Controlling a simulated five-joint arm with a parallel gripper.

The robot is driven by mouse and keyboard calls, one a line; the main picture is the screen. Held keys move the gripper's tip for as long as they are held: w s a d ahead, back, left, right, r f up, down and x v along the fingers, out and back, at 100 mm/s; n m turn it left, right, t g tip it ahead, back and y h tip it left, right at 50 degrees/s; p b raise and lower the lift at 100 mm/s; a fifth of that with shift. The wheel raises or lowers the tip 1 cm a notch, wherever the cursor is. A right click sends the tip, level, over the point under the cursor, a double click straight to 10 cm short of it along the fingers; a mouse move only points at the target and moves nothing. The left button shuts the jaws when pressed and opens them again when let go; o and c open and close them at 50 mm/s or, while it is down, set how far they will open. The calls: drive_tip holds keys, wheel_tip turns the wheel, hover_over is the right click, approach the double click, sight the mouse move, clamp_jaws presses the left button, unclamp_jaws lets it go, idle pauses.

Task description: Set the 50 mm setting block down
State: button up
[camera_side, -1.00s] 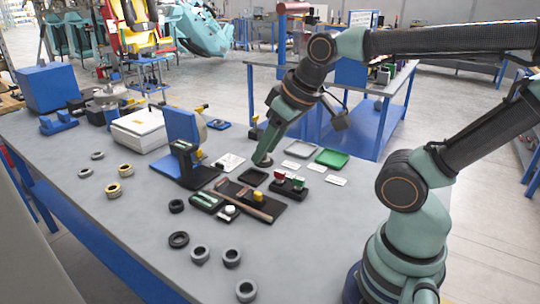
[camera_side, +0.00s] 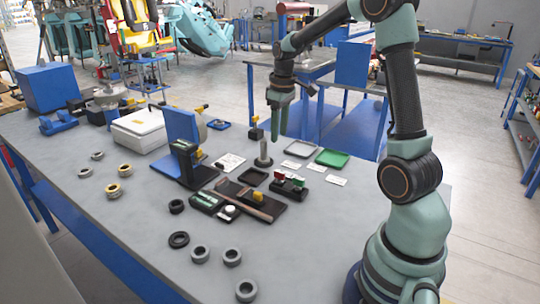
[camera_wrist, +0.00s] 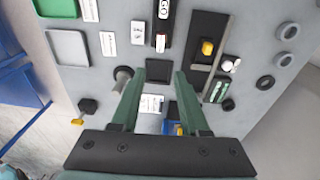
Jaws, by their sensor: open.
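A grey upright post on a dark round base (camera_side: 264,152) stands on the bench; I cannot read a marking that confirms it as the 50 mm setting block. It also shows in the wrist view (camera_wrist: 123,74), beside the left finger. My gripper (camera_side: 279,128) is raised above the bench, close over the post in the side view, with fingers pointing down. In the wrist view my gripper (camera_wrist: 160,82) has its fingers apart with nothing held between them. A black square tray (camera_side: 247,182) lies just in front of the post.
A green tray (camera_side: 333,158) and a grey tray (camera_side: 300,148) lie right. Several rings (camera_side: 179,240) lie at the front left.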

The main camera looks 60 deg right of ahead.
drive_tip(key=g, duration=0.1)
hover_over(291, 175)
wheel_tip(291, 175, down, 5)
drive_tip(key=shift+y, duration=0.3)
wheel_tip(291, 175, down, 12)
drive_tip(key=shift+f, duration=0.2)
clamp_jaws()
